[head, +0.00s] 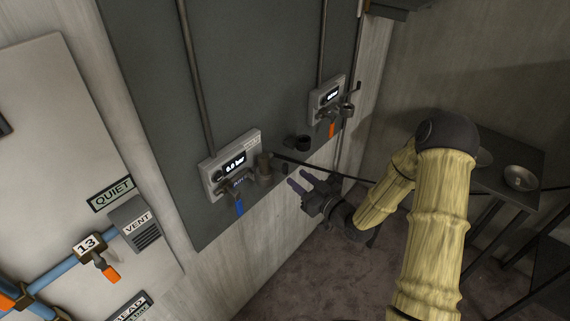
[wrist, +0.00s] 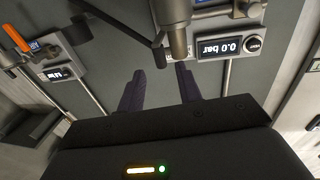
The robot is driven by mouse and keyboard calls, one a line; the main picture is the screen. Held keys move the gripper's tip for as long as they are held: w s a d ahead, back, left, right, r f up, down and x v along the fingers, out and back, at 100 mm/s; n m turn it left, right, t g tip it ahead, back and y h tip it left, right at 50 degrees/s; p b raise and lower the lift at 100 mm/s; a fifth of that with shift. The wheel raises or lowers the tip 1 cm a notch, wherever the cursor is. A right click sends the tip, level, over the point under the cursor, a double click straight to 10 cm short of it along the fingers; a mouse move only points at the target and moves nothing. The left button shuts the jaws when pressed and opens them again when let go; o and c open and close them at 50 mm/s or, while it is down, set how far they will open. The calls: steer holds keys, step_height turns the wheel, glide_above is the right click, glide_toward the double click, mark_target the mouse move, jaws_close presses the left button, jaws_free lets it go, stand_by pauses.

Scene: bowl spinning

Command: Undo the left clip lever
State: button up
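The left gauge unit (head: 231,164) is a pale box reading 0.0 bar on a dark wall panel. It also shows at the upper right of the wrist view (wrist: 228,45). A brownish cylindrical coupling (head: 264,166) sits at its right end, with a black hose (head: 320,170) running off to the right. In the wrist view the coupling (wrist: 177,38) lies just beyond the fingertips. The left clip lever cannot be told clearly from the dark parts around the coupling. My gripper (head: 299,181) is open and empty, right of and below the coupling, its fingers (wrist: 160,72) apart and pointing towards the wall.
A blue valve handle (head: 239,208) hangs below the left unit. A second gauge unit (head: 326,94) with an orange handle (head: 332,130) is farther right. A dark round holder (head: 297,142) lies between them. A dark table (head: 500,150) with a bowl (head: 520,178) stands at right.

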mark_target(287, 170)
steer(key=p+x, duration=0.2)
steer(key=x, duration=0.5)
jaws_close()
